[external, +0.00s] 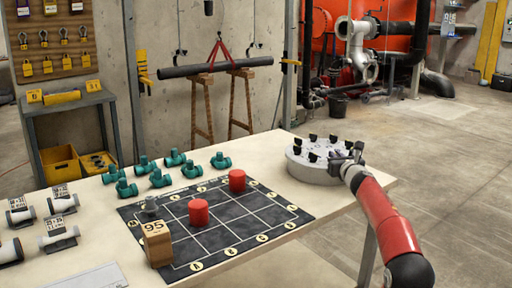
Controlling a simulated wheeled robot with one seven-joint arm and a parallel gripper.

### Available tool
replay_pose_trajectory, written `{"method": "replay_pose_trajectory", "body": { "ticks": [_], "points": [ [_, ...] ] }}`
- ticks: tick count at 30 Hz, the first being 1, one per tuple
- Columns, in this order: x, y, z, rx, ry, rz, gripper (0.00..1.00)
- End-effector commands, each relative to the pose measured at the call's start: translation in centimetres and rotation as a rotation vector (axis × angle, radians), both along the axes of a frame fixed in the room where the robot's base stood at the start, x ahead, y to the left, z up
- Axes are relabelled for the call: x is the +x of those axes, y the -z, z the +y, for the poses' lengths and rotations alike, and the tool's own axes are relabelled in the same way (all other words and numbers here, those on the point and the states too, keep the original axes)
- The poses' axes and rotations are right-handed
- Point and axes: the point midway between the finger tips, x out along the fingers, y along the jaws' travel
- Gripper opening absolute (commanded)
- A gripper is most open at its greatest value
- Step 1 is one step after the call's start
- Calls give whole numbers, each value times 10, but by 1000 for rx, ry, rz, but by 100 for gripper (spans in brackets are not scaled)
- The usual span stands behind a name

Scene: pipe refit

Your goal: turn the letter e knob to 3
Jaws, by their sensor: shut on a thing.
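A round grey panel (312,176) with several black knobs on its top stands at the right end of the table. My gripper (350,156) is at the right side of the panel, low over its top, with my red arm reaching in from the lower right. The gripper is shut on a black knob, which is mostly hidden by the fingers. The letters and numbers on the panel are too small to read, so I cannot tell which knob is e or where it points.
A black grid mat (235,232) with lettered circles holds two red cylinders (237,181) and a wooden block marked 95 (157,243). Several teal pipe fittings (160,178) and white pipe pieces (59,238) lie to the left. The floor right of the table is clear.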

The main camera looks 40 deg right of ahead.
Motion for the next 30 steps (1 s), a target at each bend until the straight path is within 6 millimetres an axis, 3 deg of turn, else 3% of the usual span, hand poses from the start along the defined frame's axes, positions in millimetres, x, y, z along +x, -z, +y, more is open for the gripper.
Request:
{"method": "replay_pose_trajectory", "body": {
  "ticks": [21, 30],
  "points": [
    [1, 1, 0, 0, 398, 1, 0],
    [1, 0, 0, 2, 478, 2, 0]
  ]
}}
